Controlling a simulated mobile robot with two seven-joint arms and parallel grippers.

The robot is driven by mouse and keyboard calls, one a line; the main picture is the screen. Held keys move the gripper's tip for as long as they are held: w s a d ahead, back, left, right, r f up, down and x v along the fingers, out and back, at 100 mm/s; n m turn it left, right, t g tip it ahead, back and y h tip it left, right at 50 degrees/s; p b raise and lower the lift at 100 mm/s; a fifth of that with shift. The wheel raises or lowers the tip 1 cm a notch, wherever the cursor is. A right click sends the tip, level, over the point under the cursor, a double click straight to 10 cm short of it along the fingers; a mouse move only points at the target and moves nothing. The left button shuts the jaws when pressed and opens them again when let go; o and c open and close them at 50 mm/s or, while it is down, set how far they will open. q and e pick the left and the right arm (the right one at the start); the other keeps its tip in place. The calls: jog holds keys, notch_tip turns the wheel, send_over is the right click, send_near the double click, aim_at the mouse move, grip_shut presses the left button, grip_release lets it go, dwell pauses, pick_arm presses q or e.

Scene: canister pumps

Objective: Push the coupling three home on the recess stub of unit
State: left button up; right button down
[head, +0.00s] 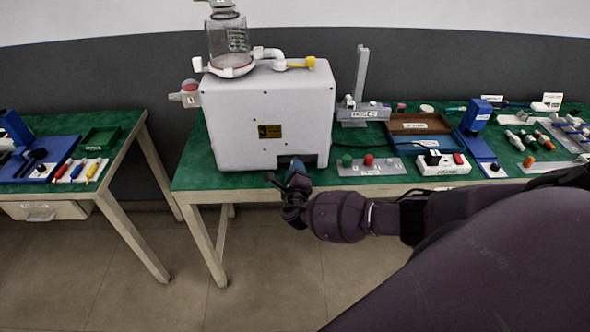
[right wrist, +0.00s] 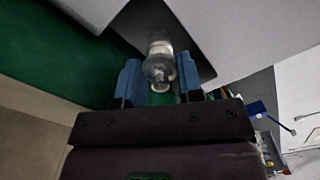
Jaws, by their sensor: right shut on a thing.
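The white unit (head: 268,110) stands on the green bench, with a dark recess (head: 310,161) low in its front. My right gripper (head: 289,177) is at the mouth of this recess, just past the bench's front edge. In the right wrist view its two blue fingers (right wrist: 158,82) are shut on a pale, partly see-through coupling (right wrist: 158,66), which points into the dark recess (right wrist: 148,22). The stub inside is not clearly seen, and I cannot tell whether the coupling touches it. My left gripper is not in view.
A glass vessel (head: 229,40) and a yellow-ended pipe (head: 296,64) top the unit. Right of it are a grey rack with green and red knobs (head: 368,160), a white power strip (head: 443,163) and trays. A second bench (head: 125,140) stands left, across a floor gap.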

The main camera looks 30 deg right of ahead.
jog(key=c, duration=0.7)
grip_release()
pick_arm(q)
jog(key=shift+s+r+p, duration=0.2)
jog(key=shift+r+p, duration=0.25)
jog(key=shift+p, duration=0.4)
pick_arm(e)
jog(key=v, duration=1)
jog(key=shift+s+a, duration=0.2)
jog(key=shift+s, duration=0.15)
